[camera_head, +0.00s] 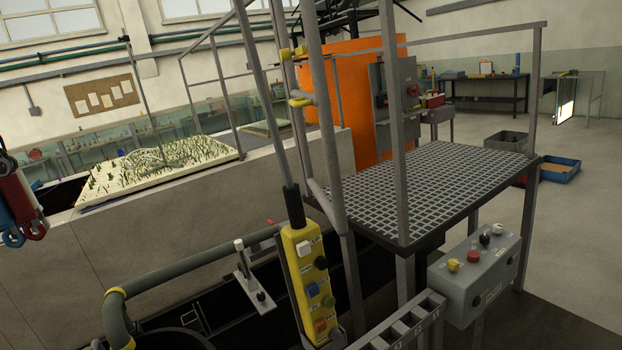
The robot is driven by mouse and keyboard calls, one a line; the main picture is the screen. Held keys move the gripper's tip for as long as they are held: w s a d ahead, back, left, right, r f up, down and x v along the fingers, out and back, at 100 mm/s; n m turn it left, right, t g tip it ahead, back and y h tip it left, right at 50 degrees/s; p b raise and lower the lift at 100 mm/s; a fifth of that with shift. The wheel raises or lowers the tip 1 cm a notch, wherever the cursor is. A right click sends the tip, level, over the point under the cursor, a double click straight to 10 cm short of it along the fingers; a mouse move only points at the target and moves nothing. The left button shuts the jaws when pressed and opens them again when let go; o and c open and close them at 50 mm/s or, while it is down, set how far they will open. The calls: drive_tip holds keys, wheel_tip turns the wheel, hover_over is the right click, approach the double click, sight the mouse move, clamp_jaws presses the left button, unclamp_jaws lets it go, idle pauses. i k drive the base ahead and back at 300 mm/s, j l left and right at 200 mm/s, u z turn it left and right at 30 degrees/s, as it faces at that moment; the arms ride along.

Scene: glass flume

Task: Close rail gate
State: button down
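A raised platform with a grey grating deck (440,185) stands right of centre, with grey tube railings around it. Yellow fittings (300,101) sit at the upright tubes on its left side. A slanted tube frame (262,95) beside these fittings looks like the rail gate, seen nearly edge-on. I cannot tell for certain which tubes belong to the gate, or how far it stands open. A latch is not clearly visible. My gripper is not in view.
A yellow push-button pendant (308,275) hangs in front of the platform. A grey button box (474,277) is at the lower right. A thick hose (195,258) curves at lower left. Red and blue fittings (20,205) hang at the left edge. Open floor (575,230) lies right.

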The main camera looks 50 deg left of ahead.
sight(336, 212)
drive_tip(key=i+j+u, duration=0.15)
drive_tip(key=i+u, duration=0.8)
drive_tip(key=i+l+u, duration=0.1)
drive_tip(key=i+u, duration=0.55)
drive_tip(key=u, duration=0.3)
